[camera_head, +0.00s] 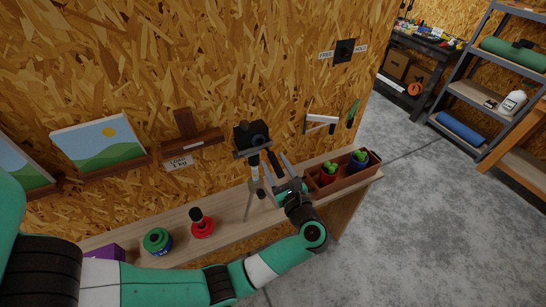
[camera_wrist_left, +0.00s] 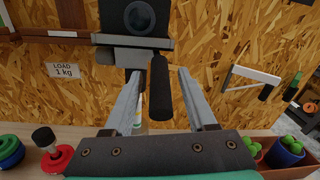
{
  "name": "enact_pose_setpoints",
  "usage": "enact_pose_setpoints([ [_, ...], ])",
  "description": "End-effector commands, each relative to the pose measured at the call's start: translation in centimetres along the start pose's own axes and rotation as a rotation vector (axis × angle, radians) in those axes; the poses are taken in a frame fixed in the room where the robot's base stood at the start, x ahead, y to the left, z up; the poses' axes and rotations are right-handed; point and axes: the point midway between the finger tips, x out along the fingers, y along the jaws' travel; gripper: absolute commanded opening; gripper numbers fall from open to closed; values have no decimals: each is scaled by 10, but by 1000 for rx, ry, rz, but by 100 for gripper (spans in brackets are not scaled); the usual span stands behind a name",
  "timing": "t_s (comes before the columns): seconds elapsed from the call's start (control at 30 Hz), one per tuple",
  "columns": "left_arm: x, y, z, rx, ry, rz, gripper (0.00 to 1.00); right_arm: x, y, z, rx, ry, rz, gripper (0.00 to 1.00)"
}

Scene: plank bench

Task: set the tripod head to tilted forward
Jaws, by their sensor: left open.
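The tripod (camera_head: 249,203) stands on the plank bench by the wall, its grey head (camera_head: 254,150) carrying a black camera (camera_head: 250,134). In the left wrist view the camera (camera_wrist_left: 139,18) faces me with its lens, above the head plate (camera_wrist_left: 132,42). The head's black handle (camera_wrist_left: 160,88) hangs below the plate. My left gripper (camera_head: 278,160) is at the tripod's right front side. Its open fingers (camera_wrist_left: 160,76) lie on either side of the handle in the wrist view; I cannot tell whether either touches it. My right gripper is not in view.
On the bench (camera_head: 180,220) stand a red-based knob (camera_head: 202,228), a green round item (camera_head: 157,240) and a purple box (camera_head: 104,252) to the left. A brown planter (camera_head: 322,185) with potted plants stands close right. A wall shelf (camera_head: 192,143) is behind left.

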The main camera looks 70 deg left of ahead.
Motion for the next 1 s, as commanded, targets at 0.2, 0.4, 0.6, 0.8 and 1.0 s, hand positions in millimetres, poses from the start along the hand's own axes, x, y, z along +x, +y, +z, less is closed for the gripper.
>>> enact_pose_setpoints([
  [0.2,19,0,0,0,0,0,57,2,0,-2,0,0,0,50],
  [0.4,19,0,0,0,0,-1,57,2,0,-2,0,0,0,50],
  [0.6,19,0,0,-1,-1,-1,25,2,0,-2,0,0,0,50],
  [0.8,19,0,0,-1,-1,-1,0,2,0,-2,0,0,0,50],
  [1.0,19,0,0,-1,-1,-1,0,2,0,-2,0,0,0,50],
])
